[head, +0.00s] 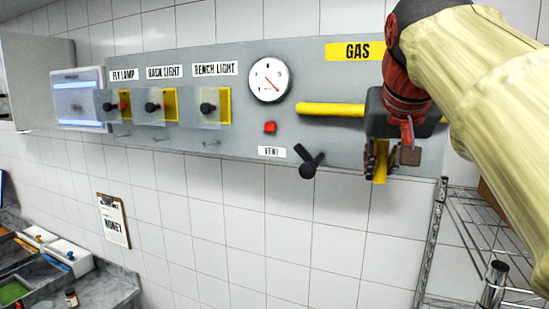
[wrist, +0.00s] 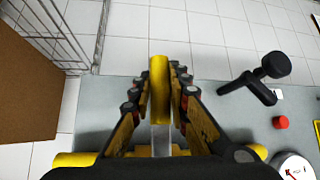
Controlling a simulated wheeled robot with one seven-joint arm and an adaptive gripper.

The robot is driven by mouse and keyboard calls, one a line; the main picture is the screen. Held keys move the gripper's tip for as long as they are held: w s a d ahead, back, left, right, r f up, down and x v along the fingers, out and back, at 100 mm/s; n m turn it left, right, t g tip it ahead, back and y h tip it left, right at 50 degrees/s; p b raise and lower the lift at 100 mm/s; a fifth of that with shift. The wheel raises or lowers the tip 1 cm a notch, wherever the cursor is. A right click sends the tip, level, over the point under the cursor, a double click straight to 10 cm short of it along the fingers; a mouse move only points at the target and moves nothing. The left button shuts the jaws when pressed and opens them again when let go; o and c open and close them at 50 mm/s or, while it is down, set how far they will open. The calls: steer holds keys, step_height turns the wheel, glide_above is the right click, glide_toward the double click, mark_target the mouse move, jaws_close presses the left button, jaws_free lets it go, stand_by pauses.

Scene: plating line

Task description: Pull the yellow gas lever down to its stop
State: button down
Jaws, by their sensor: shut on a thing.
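The yellow gas lever (head: 380,174) is below the grey valve body on the wall panel, under the yellow GAS label (head: 357,51). In the head view its lower end points down. In the wrist view the yellow lever (wrist: 159,88) lies between the two fingers, with a grey metal section nearer the palm. My gripper (head: 388,157) is shut on the lever; it also shows in the wrist view (wrist: 160,95). My arm and gripper hide most of the valve and the lever's upper part in the head view.
A yellow pipe (head: 330,109) runs to the valve. Left of it are a dial gauge (head: 269,80), a red button (head: 270,127), a black VENT knob (head: 308,166) and covered light switches (head: 212,107). A wire shelf (head: 490,235) stands at lower right. White tiled wall lies below the panel.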

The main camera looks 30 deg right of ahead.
steer(key=c, duration=1.7)
jaws_free()
steer(key=v, duration=1.2)
steer(key=shift+s, duration=0.1)
steer(key=w+a+f+n+y+b, duration=0.1)
steer(key=w+a+f+n+b, duration=0.15)
steer(key=f+b, duration=0.75)
steer(key=w+a+f+n+y+b, duration=0.15)
steer(key=a+f, duration=0.25)
steer(key=f, duration=1.3)
steer(key=w+a+f+n+y+b, duration=0.1)
steer(key=w+a+f+b, duration=0.15)
steer(key=f+b, duration=0.75)
steer(key=s+a+f+n+b, duration=0.1)
steer(key=a+f+b, duration=0.1)
steer(key=f, duration=1.1)
steer(key=s+a+f+n+y+b, duration=0.1)
steer(key=s+a+f+b, duration=0.1)
steer(key=f, duration=1.2)
steer(key=s+a+f+n+g+y+b, duration=0.1)
steer(key=a+f+b, duration=0.3)
steer(key=f, duration=1)
steer(key=shift+s+a+f+y, duration=0.1)
steer(key=shift+s+a+y, duration=0.15)
steer(key=shift+s+a, duration=0.55)
